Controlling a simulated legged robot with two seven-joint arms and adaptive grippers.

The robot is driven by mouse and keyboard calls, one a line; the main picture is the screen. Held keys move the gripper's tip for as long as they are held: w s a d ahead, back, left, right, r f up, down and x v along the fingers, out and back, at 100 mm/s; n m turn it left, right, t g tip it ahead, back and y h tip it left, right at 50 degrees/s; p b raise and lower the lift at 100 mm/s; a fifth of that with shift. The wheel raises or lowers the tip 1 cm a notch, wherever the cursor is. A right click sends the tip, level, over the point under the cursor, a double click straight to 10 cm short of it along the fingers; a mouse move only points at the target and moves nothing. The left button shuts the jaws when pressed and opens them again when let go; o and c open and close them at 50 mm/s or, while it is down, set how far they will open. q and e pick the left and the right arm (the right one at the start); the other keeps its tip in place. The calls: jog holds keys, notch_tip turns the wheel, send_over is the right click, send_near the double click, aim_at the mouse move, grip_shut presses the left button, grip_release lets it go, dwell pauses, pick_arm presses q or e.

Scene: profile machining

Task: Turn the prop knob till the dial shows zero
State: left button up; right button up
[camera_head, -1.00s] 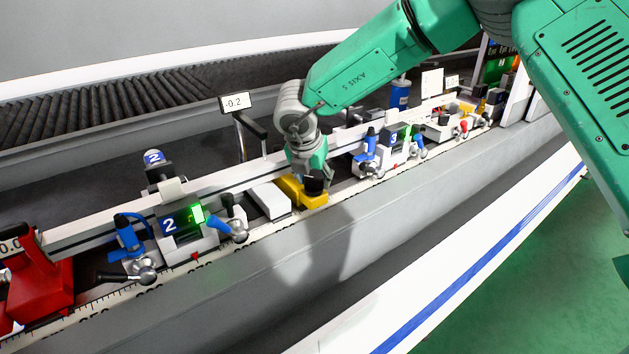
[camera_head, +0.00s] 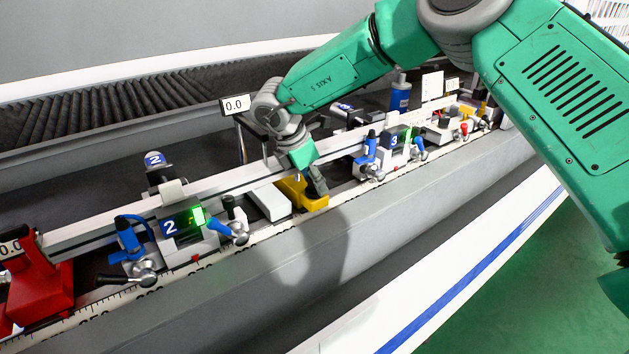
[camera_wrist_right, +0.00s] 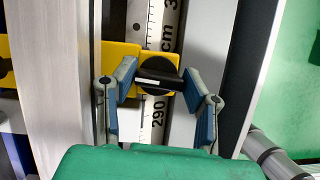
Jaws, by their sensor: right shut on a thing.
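The prop knob (camera_wrist_right: 157,76) is a black round knob with a raised bar and a white line, on a yellow prop (camera_head: 303,194). My right gripper (camera_wrist_right: 157,84) is shut on the knob's bar, with one blue-padded finger at each end. In the head view the right gripper (camera_head: 316,190) reaches down onto the yellow prop, and the knob is mostly hidden. The dial (camera_head: 236,105) on a post behind the rail reads 0.0. My left gripper is not in view.
A long profile (camera_head: 100,222) runs along the machine past clamp unit 2 (camera_head: 182,226) and clamp unit 3 (camera_head: 394,145). A red block (camera_head: 40,285) with a second display (camera_head: 12,246) stands at the left. A scale (camera_wrist_right: 156,116) runs beneath the knob.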

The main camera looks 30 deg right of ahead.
jog(key=shift+w+a, duration=0.1)
dwell(0.4)
jog(key=o, duration=1.1)
jog(key=shift+o, duration=0.2)
jog(key=v, duration=0.6)
jog(key=shift+a+r, duration=0.1)
jog(key=shift+r, duration=0.05)
jog(key=shift+a+r, duration=0.35)
jog(key=shift+r, duration=0.15)
jog(key=shift+d, duration=0.15)
jog(key=shift+d+f, duration=0.1)
jog(key=shift+f, duration=0.05)
